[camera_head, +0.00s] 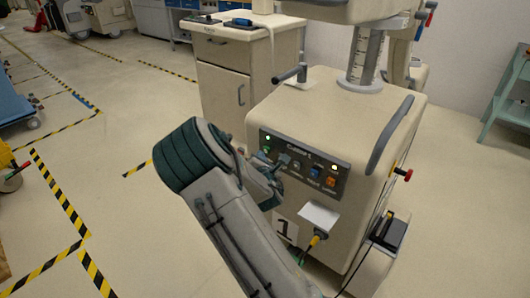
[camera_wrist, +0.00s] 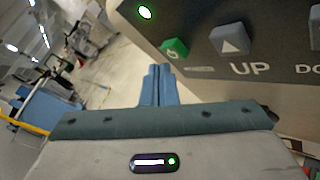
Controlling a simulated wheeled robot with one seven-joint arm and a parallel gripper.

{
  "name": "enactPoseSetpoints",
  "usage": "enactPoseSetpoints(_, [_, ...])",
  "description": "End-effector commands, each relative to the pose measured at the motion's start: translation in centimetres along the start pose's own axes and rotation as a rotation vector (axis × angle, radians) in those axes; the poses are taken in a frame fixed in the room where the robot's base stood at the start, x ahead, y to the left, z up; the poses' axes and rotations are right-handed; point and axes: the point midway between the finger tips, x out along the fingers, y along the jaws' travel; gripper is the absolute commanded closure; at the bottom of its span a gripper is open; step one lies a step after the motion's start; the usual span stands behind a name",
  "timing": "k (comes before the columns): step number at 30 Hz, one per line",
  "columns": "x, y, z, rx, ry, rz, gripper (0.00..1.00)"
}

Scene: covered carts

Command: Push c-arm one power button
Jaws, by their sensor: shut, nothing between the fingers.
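The cream C-arm cart (camera_head: 355,135) carries a dark control panel (camera_head: 325,178) on its front and a label with the number 1 below it. In the wrist view the green power button (camera_wrist: 174,49) has a power symbol and sits left of a grey UP button (camera_wrist: 230,40). A lit green lamp (camera_wrist: 146,12) is above the power button. My gripper (camera_wrist: 158,70) is shut and empty, its blue-grey fingertips just below and left of the power button in the picture. In the head view my wrist hides most of the gripper beside the panel's left end; contact cannot be told.
A cream cabinet (camera_head: 222,85) stands behind the cart at left. The cart has a grey handle (camera_head: 390,135) on top and a red knob (camera_head: 403,174) at its right. A cable plugs in below the panel. Open floor with striped tape lies at left.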

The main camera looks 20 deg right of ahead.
Motion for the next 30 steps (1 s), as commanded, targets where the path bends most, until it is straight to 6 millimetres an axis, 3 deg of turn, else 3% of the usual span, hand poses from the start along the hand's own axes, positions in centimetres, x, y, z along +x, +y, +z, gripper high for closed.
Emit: enactPoseSetpoints(30, [1.01, -0.70, 0.69, 0.000, 0.000, -0.001, 1.00])
